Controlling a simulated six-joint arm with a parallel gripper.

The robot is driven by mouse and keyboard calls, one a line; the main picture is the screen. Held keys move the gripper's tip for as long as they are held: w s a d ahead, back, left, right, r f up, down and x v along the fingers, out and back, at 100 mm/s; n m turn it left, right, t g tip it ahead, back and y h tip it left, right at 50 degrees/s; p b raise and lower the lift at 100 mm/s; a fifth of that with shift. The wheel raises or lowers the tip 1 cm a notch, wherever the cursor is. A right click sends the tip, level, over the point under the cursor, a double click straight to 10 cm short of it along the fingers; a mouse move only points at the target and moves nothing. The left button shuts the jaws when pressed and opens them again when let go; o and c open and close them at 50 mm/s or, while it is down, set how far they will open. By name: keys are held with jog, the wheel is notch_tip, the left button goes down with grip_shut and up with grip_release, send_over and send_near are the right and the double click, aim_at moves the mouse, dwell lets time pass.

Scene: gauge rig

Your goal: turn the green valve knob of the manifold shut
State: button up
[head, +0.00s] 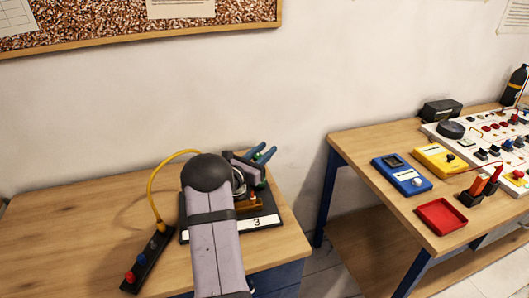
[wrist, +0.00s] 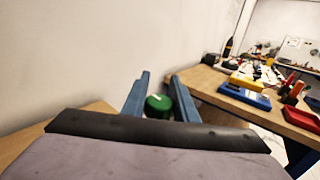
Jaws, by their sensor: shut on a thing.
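The green valve knob (wrist: 158,103) shows in the wrist view between the two blue fingers of my gripper (wrist: 160,88), with a pale mark on its top. My gripper is shut on it. In the head view my gripper (head: 262,154) is over the right part of the manifold, and a bit of green shows below the fingers. The manifold (head: 249,205) has brass parts on a dark base plate with a white label reading 3. My arm hides much of it, including its middle and left side.
A yellow hose (head: 172,159) arches from a black strip (head: 147,262) with red and blue knobs toward the manifold, left of my arm. The wooden table's (head: 80,225) left part is clear. A second table at right holds blue (head: 401,175) and yellow meters (head: 440,158) and a red tray (head: 440,217).

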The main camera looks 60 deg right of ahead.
jog(key=shift+s+a+m+g+y+b, duration=0.15)
jog(key=shift+s+m+g+y+b, duration=0.2)
jog(key=shift+m+g+y+b, duration=0.75)
jog(key=shift+s+a+m+g+y+b, duration=0.15)
jog(key=shift+s+m+g+y+b, duration=0.3)
jog(key=shift+m+g, duration=1.15)
jog(key=shift+s+a+m+g+y+b, duration=0.2)
jog(key=shift+m+g+y+b, duration=0.6)
jog(key=shift+g, duration=1.2)
jog(key=shift+s+a+m+g+y+b, duration=0.1)
jog(key=shift+s+m+g+y+b, duration=0.1)
jog(key=shift+m+g+y, duration=0.2)
jog(key=shift+s+a+m+g+y+b, duration=0.1)
jog(key=shift+m+g+y+b, duration=0.1)
jog(key=shift+m+g+y, duration=0.25)
jog(key=shift+r, duration=0.1)
jog(key=o, duration=1.1)
jog(key=shift+c, duration=0.2)
jog(key=shift+w, duration=0.1)
notch_tip(320, 180, up, 10)
